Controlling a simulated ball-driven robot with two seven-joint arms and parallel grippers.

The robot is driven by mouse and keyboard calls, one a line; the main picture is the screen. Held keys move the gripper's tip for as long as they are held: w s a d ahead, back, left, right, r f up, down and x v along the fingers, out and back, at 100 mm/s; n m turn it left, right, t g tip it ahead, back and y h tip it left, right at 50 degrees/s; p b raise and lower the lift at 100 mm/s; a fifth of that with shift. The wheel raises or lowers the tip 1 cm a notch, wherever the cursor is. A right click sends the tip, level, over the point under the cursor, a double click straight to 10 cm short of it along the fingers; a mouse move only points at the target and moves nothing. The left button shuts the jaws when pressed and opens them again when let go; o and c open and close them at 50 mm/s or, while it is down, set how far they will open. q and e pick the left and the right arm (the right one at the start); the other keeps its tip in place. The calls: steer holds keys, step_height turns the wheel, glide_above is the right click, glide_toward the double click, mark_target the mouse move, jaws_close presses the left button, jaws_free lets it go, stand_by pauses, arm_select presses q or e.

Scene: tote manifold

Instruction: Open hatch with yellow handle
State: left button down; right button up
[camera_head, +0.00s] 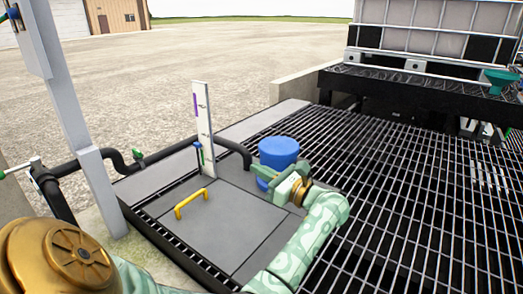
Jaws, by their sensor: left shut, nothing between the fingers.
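The hatch (215,232) is a flat grey square panel set level in the platform, and it looks closed. Its yellow handle (191,202) is a small raised bar near the panel's left far part. My left arm comes up from the bottom of the picture and bends back at the wrist over the hatch's right side. My left gripper (264,182) is shut and empty, right of the yellow handle and clear of it. Its fingers are small and partly lost against the blue drum behind. My right gripper is not in view.
A blue drum (279,150) stands just behind my left gripper. A white gauge board (203,128) rises behind the hatch. Black pipes (118,160) and a grey post (72,105) are at left. Open metal grating (400,185) fills the right, with a caged tank (430,35) beyond.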

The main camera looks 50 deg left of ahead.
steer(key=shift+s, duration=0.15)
arm_select(q)
steer(key=shift+a, duration=0.1)
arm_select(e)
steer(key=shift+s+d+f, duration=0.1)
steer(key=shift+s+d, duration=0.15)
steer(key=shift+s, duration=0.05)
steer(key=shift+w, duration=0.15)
